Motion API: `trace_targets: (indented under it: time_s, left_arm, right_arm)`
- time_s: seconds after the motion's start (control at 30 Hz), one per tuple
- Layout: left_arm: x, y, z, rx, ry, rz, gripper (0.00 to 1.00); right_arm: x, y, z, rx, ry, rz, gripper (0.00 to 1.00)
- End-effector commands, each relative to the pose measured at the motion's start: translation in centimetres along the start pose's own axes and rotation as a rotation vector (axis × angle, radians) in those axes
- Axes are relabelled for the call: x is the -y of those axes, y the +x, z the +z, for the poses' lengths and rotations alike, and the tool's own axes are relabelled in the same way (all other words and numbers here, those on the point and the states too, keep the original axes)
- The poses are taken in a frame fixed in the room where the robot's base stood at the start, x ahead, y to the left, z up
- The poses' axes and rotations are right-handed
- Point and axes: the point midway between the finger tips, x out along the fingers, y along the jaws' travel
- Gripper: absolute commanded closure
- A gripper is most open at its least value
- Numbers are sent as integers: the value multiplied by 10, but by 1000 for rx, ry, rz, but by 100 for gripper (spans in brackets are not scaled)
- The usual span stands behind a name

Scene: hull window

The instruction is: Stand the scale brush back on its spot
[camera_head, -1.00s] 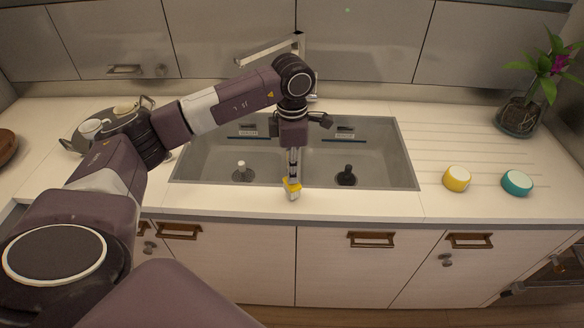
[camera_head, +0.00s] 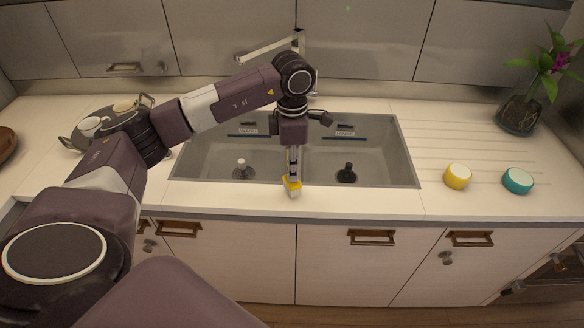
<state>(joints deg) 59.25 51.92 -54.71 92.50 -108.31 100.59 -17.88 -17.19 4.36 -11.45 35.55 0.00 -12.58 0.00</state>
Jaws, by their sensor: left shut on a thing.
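The brush hangs at the front strip of the counter. I cannot tell whether its lower end touches the counter. The fingers hide its upper part. My right gripper is not in view.
A yellow cup (camera_head: 457,177) and a teal cup (camera_head: 517,181) stand right. A plant vase (camera_head: 520,118) stands behind them. A tray (camera_head: 72,140) with cups is left.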

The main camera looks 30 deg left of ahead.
Motion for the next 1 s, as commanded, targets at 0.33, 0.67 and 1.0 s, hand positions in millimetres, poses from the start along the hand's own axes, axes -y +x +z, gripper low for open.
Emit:
trace_targets:
  time_s: [0.33,0.67,1.0]
  left_arm:
    - [0,4,0,0,0,0,100]
    - [0,11,0,0,0,0,100]
    - [0,17,0,0,0,0,100]
  right_arm:
    - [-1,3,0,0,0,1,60]
    - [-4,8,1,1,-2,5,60]
    - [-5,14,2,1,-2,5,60]
